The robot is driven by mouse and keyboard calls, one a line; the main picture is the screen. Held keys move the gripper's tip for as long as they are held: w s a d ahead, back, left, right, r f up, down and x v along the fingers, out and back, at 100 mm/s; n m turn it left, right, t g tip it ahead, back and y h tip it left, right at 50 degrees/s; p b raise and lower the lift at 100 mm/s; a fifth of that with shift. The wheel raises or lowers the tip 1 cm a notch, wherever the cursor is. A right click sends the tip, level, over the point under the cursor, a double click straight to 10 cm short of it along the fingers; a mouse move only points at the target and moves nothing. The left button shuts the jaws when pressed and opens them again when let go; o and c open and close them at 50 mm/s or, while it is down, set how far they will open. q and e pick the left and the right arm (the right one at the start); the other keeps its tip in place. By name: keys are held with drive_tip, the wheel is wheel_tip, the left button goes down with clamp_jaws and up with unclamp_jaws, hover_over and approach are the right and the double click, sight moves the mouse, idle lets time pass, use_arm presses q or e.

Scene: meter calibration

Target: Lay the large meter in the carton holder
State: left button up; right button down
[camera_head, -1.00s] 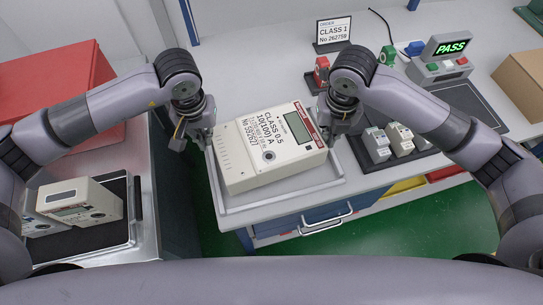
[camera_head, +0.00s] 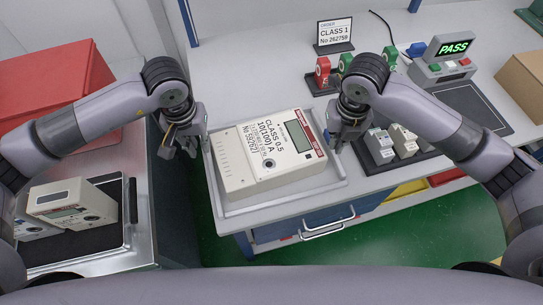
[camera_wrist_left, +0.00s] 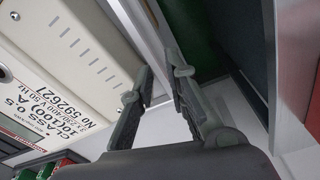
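The large meter (camera_head: 240,172), a cream box with a grey display and "CLASS 0.5" print, lies face up at the front of the bench. It lies within the rim of a shallow pale grey holder (camera_head: 332,187); whether it rests fully on the bottom is hard to tell. My left gripper (camera_head: 181,150) is open and empty, just off the meter's left side. In the left wrist view, its fingers (camera_wrist_left: 160,78) are apart, with the meter (camera_wrist_left: 75,55) beside them. My right gripper (camera_head: 343,142) is just off the meter's right side, apparently open and empty.
Small meters (camera_head: 404,143) stand in a dark tray right of the holder. Other cream meters (camera_head: 72,203) lie on the left cart. A gap separates cart and bench.

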use_arm(q)
drive_tip(key=shift+o, duration=0.6)
use_arm(e)
drive_tip(key=c, duration=2.4)
unclamp_jaws()
use_arm(q)
drive_tip(key=shift+a, duration=0.1)
use_arm(e)
drive_tip(key=c, duration=1.9)
unclamp_jaws()
drive_tip(key=shift+d, duration=0.1)
drive_tip(key=shift+w+f, duration=0.1)
drive_tip(key=shift+r, duration=0.3)
use_arm(q)
wheel_tip(320, 180, up, 12)
drive_tip(key=shift+s, duration=0.35)
use_arm(e)
drive_tip(key=r, duration=0.7)
drive_tip(key=s+r, duration=0.1)
drive_tip(key=r, duration=0.3)
drive_tip(key=shift+r, duration=0.25)
use_arm(q)
drive_tip(key=shift+s+f, duration=0.1)
drive_tip(key=shift+f, duration=0.05)
use_arm(e)
drive_tip(key=shift+f, duration=0.1)
